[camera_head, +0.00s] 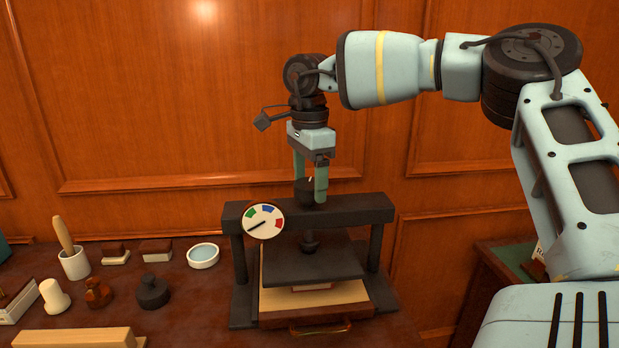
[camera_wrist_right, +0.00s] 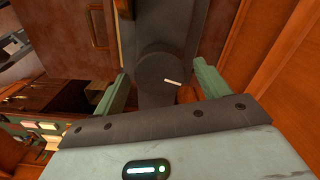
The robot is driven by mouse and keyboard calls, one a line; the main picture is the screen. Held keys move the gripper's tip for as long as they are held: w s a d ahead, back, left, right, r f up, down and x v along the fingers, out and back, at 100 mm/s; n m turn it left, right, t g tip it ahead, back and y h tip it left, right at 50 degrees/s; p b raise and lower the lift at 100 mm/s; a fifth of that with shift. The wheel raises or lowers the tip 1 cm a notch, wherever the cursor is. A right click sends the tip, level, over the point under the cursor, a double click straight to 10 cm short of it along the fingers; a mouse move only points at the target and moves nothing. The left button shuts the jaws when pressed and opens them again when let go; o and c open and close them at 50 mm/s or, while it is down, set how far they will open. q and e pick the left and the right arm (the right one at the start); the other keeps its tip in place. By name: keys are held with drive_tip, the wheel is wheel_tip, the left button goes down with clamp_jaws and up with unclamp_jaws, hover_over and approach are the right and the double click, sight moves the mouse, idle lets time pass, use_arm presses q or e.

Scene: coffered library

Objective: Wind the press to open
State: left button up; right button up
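The dark press (camera_head: 373,209) stands on the table with a crossbeam, two posts and a flat dark platen (camera_head: 318,266). In the right wrist view the knob (camera_wrist_right: 158,72) lies between the open fingers, with gaps visible. My left gripper is out of view.
To the left on the table are a cup with a wooden handle (camera_head: 75,262), a white bowl (camera_head: 203,256), a black knobbed weight (camera_head: 152,291) and several small blocks. A panelled wooden wall (camera_head: 150,100) is close behind. A side cabinet (camera_head: 490,290) stands at right.

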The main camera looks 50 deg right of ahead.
sight(310, 183)
drive_tip(key=c, duration=0.9)
drive_tip(key=shift+f+m+b, duration=0.1)
drive_tip(key=shift+m+b, duration=0.35)
drive_tip(key=shift+m, duration=0.25)
drive_tip(key=shift+m+b, duration=0.3)
drive_tip(key=shift+m, duration=0.7)
drive_tip(key=o, duration=0.9)
drive_tip(key=shift+o, duration=0.2)
drive_tip(key=shift+r, duration=4.05)
